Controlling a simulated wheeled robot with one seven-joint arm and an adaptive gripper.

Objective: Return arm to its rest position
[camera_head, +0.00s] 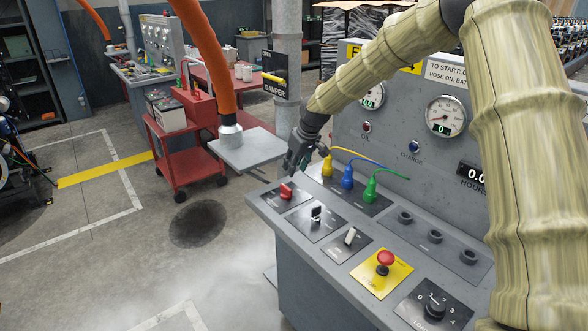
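My arm, in a beige ribbed sleeve, fills the right side and bends across the top of the control console (360,250). My dark gripper (299,158) hangs at the console's far left edge, left of the yellow plug (327,166). It is small and seen from the side, so I cannot tell whether its fingers are open or shut. I see no object clearly in it. The blue plug (347,177) and green plug (370,189) stand upright beside the yellow one, with cables attached.
The console carries a red switch (286,191), a red stop button (385,260), a black knob (435,306) and gauges (445,116). An orange hose (213,60) hangs over a grey plate (247,148). A red cart (185,140) stands behind. Floor at left is clear.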

